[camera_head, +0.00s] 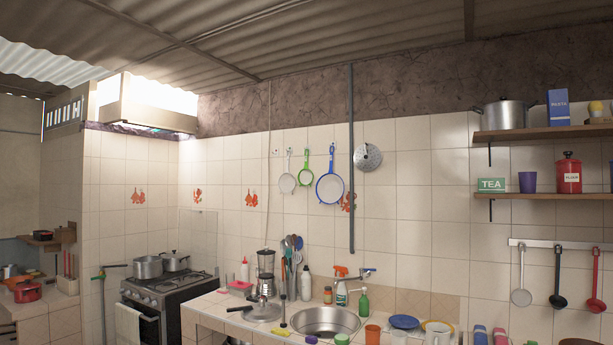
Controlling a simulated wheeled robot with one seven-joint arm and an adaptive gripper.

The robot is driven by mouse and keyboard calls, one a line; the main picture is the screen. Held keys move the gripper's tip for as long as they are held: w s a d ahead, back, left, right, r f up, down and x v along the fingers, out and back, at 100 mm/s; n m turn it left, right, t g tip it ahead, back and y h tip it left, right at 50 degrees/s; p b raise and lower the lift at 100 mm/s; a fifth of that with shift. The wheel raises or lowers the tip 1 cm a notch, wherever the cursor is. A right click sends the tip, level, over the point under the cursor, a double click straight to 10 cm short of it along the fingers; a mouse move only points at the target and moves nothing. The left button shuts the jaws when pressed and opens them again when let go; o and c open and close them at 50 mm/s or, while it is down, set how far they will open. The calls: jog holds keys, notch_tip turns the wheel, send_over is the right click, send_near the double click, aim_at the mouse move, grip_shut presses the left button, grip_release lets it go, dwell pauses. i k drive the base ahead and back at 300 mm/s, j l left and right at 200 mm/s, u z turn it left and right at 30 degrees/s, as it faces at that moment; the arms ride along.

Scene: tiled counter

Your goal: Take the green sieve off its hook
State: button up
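The green sieve (305,180) hangs on the tiled wall above the counter, handle up at its hook. It is small, with a green rim and handle. A white sieve (287,182) hangs just left of it, and a larger blue-rimmed sieve (330,188) hangs close on its right. My gripper is not in view.
A round metal strainer (367,157) hangs farther right, past a vertical grey pipe (351,220). Below stand a utensil holder, a blender (266,272), bottles and a sink (325,321). A stove (170,290) with pots is at left. The wall space before the sieves looks clear.

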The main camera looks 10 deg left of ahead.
aim_at(305, 178)
jog(key=i+u, duration=0.25)
jog(key=i, duration=0.2)
jog(key=i+u, duration=0.3)
jog(key=i+j+u, duration=0.2)
jog(key=i+u, duration=0.2)
jog(key=i, duration=0.3)
jog(key=i+u, duration=0.35)
jog(key=i, duration=0.4)
jog(key=i+l+u, duration=0.4)
jog(key=i, duration=0.3)
jog(key=i+j+z, duration=0.15)
jog(key=i+z, duration=0.15)
jog(key=i, duration=0.15)
jog(key=i+j+z, duration=0.25)
jog(key=i+j, duration=0.05)
jog(key=i, duration=0.1)
